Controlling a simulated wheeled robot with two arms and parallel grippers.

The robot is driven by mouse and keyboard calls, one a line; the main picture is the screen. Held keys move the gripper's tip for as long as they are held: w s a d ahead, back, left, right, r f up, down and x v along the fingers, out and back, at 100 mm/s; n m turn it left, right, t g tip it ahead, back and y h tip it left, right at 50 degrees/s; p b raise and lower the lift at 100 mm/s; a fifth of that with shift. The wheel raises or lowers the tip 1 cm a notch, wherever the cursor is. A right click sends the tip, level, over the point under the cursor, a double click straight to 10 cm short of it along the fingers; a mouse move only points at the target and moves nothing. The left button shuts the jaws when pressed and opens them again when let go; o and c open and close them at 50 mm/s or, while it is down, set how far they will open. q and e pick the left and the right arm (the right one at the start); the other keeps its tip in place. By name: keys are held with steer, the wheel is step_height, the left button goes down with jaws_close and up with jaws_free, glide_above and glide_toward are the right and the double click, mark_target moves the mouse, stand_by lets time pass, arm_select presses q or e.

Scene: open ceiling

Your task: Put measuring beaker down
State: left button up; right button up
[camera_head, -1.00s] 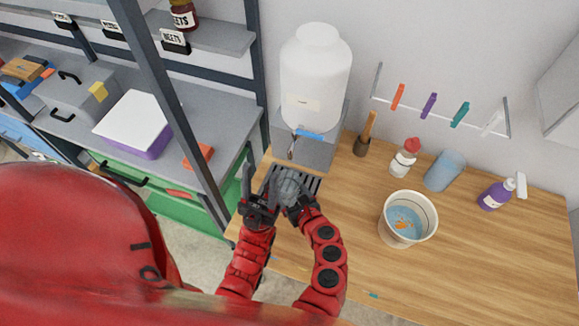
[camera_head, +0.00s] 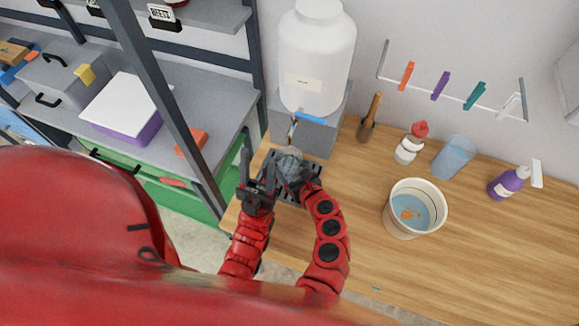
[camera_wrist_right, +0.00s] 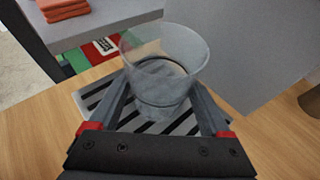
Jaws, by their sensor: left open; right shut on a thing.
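The measuring beaker (camera_wrist_right: 165,65) is clear, upright and looks empty in the right wrist view. My right gripper (camera_wrist_right: 165,105) is shut around its lower part, one finger on each side. The beaker is at or just above a dark slatted drip grate (camera_wrist_right: 97,97); I cannot tell whether it touches. In the head view the beaker (camera_head: 291,160) sits below the tap of a large white jug (camera_head: 316,62), with my right gripper (camera_head: 293,172) at it. My left gripper (camera_head: 257,178) is open and empty, just left of the beaker, fingers pointing up.
A bucket with blue water and orange fish (camera_head: 414,208) stands right on the wooden counter (camera_head: 480,265). Metal shelving (camera_head: 160,100) is left.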

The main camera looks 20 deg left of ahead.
steer(key=o, duration=1.3)
steer(key=shift+r, duration=0.1)
steer(key=shift+s+d+r, duration=0.15)
steer(key=shift+s+d, duration=0.15)
steer(key=v, duration=1.1)
